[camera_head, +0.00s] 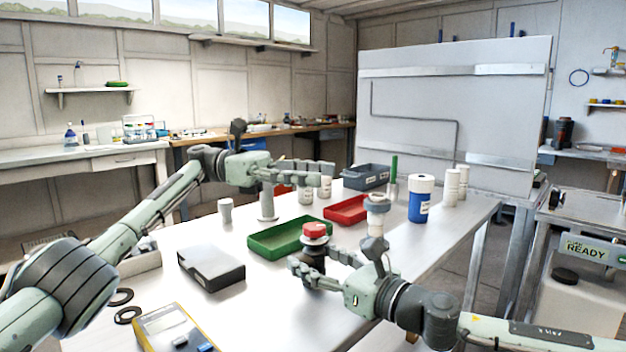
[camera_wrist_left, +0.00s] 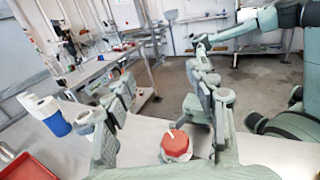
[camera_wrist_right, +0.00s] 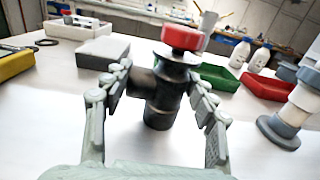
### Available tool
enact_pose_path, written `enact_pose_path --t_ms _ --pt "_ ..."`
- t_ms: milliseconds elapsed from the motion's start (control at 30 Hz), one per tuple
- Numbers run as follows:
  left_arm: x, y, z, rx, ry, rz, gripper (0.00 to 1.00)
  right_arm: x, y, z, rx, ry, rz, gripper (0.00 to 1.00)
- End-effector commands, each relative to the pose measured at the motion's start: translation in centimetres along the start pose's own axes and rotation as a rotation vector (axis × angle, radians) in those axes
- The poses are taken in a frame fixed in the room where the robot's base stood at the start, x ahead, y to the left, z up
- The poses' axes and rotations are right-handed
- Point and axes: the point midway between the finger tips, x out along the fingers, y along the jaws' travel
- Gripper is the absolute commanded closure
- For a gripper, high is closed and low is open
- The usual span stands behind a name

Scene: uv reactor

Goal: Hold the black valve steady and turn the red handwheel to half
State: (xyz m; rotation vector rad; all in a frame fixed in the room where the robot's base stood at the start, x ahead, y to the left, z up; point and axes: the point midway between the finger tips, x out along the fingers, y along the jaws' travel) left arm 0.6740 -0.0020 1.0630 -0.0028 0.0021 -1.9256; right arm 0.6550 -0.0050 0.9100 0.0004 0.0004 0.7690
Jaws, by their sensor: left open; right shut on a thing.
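The black valve (camera_head: 312,262) stands upright on the table with the red handwheel (camera_head: 315,231) on top. In the right wrist view the black valve (camera_wrist_right: 160,92) is between the fingers of my right gripper (camera_wrist_right: 158,78), which is shut on its body below the red handwheel (camera_wrist_right: 183,38). My left gripper (camera_head: 326,177) is open and empty, above the table and farther back than the valve. In the left wrist view the handwheel (camera_wrist_left: 175,143) shows a white mark and lies below, between the open fingers, apart from them.
A green tray (camera_head: 258,243) lies just behind the valve, with a red tray (camera_head: 335,212) beyond. A white-and-grey fitting (camera_head: 376,214) stands close to the valve's right. A dark box (camera_head: 211,268) and yellow meter (camera_head: 172,328) lie left. A blue-and-white container (camera_head: 420,198) stands behind right.

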Motion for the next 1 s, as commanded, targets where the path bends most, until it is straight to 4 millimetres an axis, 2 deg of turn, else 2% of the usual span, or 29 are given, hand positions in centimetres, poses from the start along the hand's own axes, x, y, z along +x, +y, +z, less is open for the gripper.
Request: enact_pose_path --t_ms 200,267,433,600,700,900,1000 --pt "-0.7 0.1 -0.9 -0.004 -0.005 0.031 0.44 0.0 0.0 0.0 0.0 0.0 -0.001 0.81" --pt "-1.4 0.1 -1.8 -0.008 -0.01 0.062 0.44 0.0 0.0 0.0 -0.001 0.0 -0.001 0.81" --pt "-4.5 -0.4 -5.2 -0.02 -0.023 0.218 0.44 0.0 0.0 0.0 0.0 0.0 -0.001 0.81" --pt "-7.7 -2.4 -8.0 -0.021 -0.02 0.4 0.44 0.0 0.0 0.0 0.0 0.0 0.0 0.81" --pt "-8.8 -3.9 -8.9 -0.015 -0.013 0.484 0.44 0.0 0.0 0.0 0.0 0.0 0.0 0.81" --pt "-9.6 -6.3 -9.6 0.002 -0.001 0.585 0.44 0.0 0.0 0.0 0.0 0.0 0.0 0.81" --pt "-9.6 -6.8 -9.7 0.007 0.002 0.605 0.44 0.0 0.0 0.0 0.0 0.0 0.0 0.81"
